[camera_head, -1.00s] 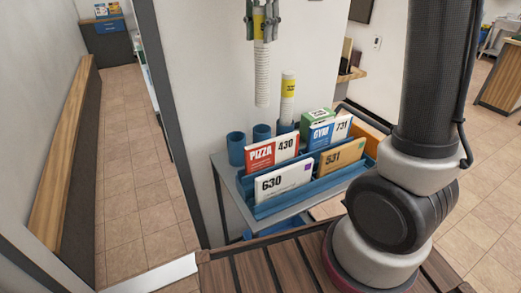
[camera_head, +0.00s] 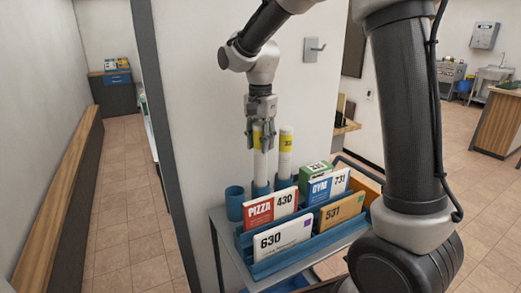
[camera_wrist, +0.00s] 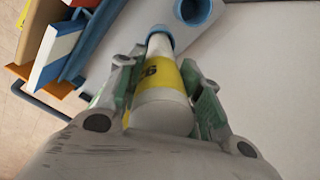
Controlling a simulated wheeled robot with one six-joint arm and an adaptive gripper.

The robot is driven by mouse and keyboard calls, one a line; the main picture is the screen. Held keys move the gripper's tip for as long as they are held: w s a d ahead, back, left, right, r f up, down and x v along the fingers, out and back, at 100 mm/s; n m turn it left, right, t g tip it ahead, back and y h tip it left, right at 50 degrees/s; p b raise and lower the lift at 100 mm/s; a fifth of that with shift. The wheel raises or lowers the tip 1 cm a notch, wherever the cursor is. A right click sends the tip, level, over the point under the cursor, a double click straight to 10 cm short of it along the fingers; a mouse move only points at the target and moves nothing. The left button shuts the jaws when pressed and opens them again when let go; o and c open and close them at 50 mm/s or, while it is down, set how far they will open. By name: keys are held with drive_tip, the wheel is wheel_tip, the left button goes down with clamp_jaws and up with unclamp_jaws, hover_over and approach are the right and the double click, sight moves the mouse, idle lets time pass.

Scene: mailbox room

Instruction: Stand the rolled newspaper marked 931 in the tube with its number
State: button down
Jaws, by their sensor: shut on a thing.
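My gripper (camera_head: 260,122) is shut on a white rolled newspaper (camera_head: 260,163) with a yellow band. It holds the roll upright. The left tube (camera_head: 235,203) is empty. Another yellow-banded roll (camera_head: 286,152) stands in the right tube. I cannot read any numbers on the tubes.
A blue rack (camera_head: 318,240) in front of the tubes holds mail marked 630 (camera_head: 283,239), 430 with PIZZA (camera_head: 270,208), 531 (camera_head: 340,211) and 731 with GYM (camera_head: 328,186). A green box (camera_head: 313,173) stands behind. The wall is close behind the tubes.

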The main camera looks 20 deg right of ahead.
sight(260, 150)
drive_tip(key=shift+f, duration=1.55)
drive_tip(key=c, duration=1)
unclamp_jaws()
drive_tip(key=shift+o, duration=0.2)
